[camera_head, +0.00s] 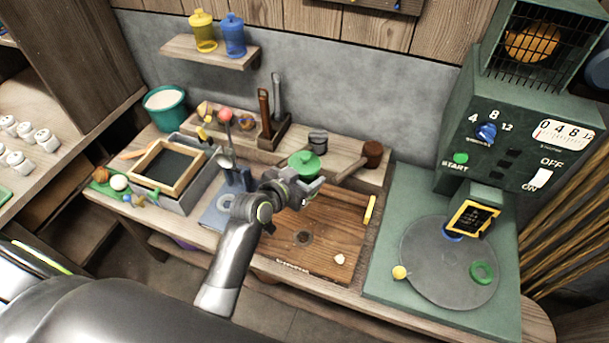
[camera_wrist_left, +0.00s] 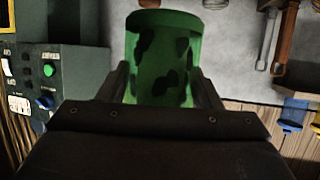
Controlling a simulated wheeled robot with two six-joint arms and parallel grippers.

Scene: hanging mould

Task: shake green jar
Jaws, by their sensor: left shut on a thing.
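The green jar (camera_head: 304,162) is at the middle of the worktop in the head view, above the back edge of the wooden board. My left gripper (camera_head: 302,180) is shut on the jar and partly hides it there. In the left wrist view the green jar (camera_wrist_left: 164,55), with dark patches on its side, stands between the two fingers of my left gripper (camera_wrist_left: 163,88). The lower part of the jar is hidden by the gripper in that view. My right gripper is not in view.
A yellow jar (camera_head: 203,32) and a blue jar (camera_head: 234,36) stand on a wall shelf (camera_head: 200,52). The wooden board (camera_head: 325,235) lies in front, with a small pale lump on it. A green machine (camera_head: 500,140) with a round plate (camera_head: 449,262) stands at right.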

